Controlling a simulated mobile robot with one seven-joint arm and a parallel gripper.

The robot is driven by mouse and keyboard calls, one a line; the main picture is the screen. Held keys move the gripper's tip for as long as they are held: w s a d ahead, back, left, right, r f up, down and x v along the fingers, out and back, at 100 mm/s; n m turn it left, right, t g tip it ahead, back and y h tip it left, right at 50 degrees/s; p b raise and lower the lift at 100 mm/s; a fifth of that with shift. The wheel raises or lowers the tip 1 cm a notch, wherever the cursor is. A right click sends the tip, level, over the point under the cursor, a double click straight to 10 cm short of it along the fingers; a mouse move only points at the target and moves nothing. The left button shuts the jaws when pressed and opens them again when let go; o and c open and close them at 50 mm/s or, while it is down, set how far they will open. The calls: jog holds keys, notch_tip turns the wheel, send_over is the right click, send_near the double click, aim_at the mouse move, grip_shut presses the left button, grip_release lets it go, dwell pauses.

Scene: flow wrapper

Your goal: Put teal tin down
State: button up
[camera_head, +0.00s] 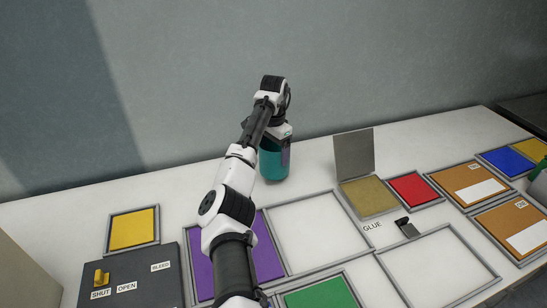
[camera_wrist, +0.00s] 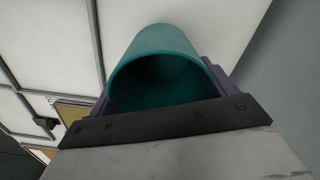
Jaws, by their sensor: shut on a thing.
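The teal tin (camera_head: 272,162) is an open-topped cylinder at the back of the white worktop in the head view, near the wall. In the wrist view the tin (camera_wrist: 165,65) fills the middle, and its inside looks dark and empty. My gripper (camera_head: 285,150) is shut on the tin's sides from above, with purple finger pads on either side of it in the wrist view (camera_wrist: 165,92). The tin looks upright. Its base is at or just above the worktop; I cannot tell whether it touches. My arm hides part of the tin.
A framed white area (camera_head: 315,235) lies in front, beside a purple panel (camera_head: 268,250). A raised grey lid (camera_head: 354,153) stands over a tan compartment (camera_head: 368,197), right of the tin. A red panel (camera_head: 414,189) and a yellow panel (camera_head: 132,229) lie farther out. The worktop left of the tin is bare.

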jog(key=shift+f+p, duration=0.35)
jog(key=shift+f, duration=1.35)
jog(key=shift+f, duration=0.2)
jog(key=o, duration=0.9)
notch_tip(320, 180, up, 12)
jog(key=b, duration=0.2)
jog(key=shift+r, duration=0.2)
